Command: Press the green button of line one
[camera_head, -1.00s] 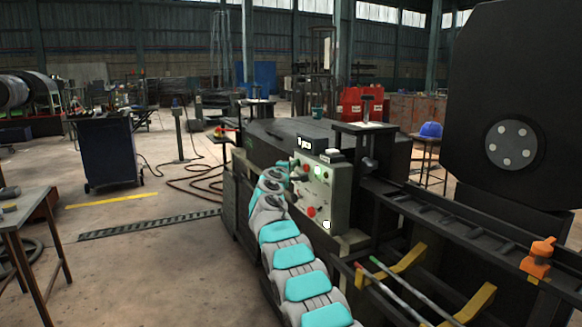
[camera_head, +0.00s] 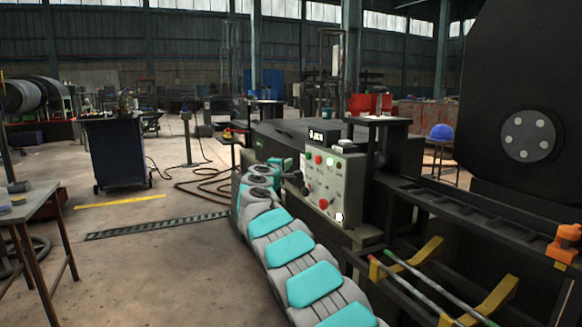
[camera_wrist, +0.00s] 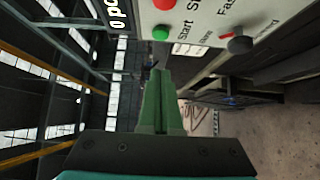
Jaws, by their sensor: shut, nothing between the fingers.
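A grey control panel (camera_head: 346,180) stands on the dark machine in the head view, right of my arm. In the wrist view the green button (camera_wrist: 160,32), marked Start, is on the panel (camera_wrist: 196,20) at the top. A red button (camera_wrist: 164,4) sits beside it, cut by the top edge. My gripper (camera_wrist: 158,73) has green fingers that are shut and empty. Its tips are below the green button in the picture, apart from it. In the head view my arm's end is at the panel's left side; its fingertips are hard to make out. I cannot read a line number.
A dark knob (camera_wrist: 240,44) is on the panel near the green button. A counter display (camera_head: 323,137) stands on top of the panel. Coloured rods (camera_head: 410,275) and yellow brackets lie at the front right. The floor (camera_head: 150,250) left of my arm is open.

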